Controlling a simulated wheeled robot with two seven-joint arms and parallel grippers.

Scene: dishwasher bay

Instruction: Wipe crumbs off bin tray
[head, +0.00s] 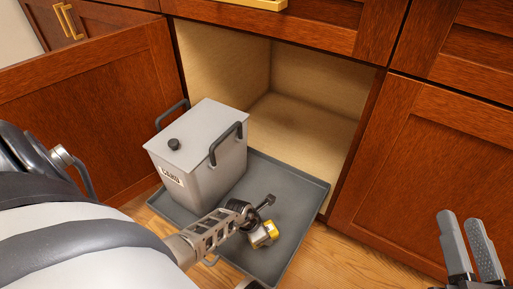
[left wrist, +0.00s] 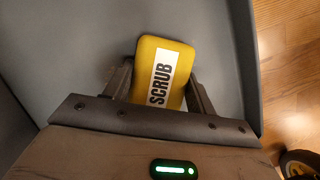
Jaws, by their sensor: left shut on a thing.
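A dark grey bin tray (head: 290,190) lies at the mouth of an open cabinet. A light grey lidded bin (head: 215,165) stands upright on its left part. My left gripper (head: 262,222) is over the tray's front right part, shut on a yellow sponge (head: 265,236). In the left wrist view the sponge (left wrist: 160,72), with a white SCRUB label, sits between the fingers against the grey tray surface (left wrist: 215,30). I cannot tell whether it touches the tray. My right gripper (head: 471,245) is open and empty at the lower right, away from the tray.
The bin has two dark handles and a black lid knob (head: 173,144). An open wooden door (head: 90,110) stands at the left, and a closed cabinet door (head: 440,170) is at the right. The cabinet interior (head: 310,110) behind the tray is empty. Wooden floor (head: 345,255) shows in front.

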